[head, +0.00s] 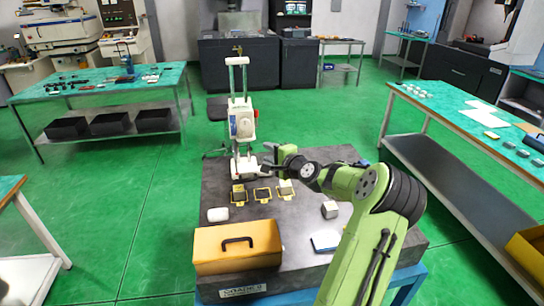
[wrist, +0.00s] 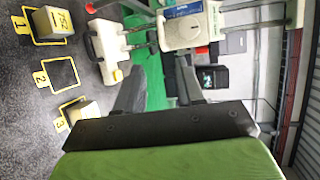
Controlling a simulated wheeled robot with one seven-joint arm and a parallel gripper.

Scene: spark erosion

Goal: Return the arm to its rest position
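My green arm reaches in from the right over the dark stone plate (head: 330,240) in the head view. My gripper (head: 268,161) is near the base of the white two-column instrument (head: 242,125), above the plate. In the wrist view its two dark fingers stand well apart with nothing between them, so my gripper (wrist: 160,78) is open. The white instrument (wrist: 195,25) appears beyond the fingertips. I cannot tell the exact gap between them.
Yellow frames numbered 1 to 3 lie on the plate; frame 2 (wrist: 76,73) is empty, and blocks (wrist: 52,23) (wrist: 82,110) are at 1 and 3. A yellow toolbox (head: 238,247), white item (head: 218,214) and grey cube (head: 330,209) also stand there. Green floor surrounds it.

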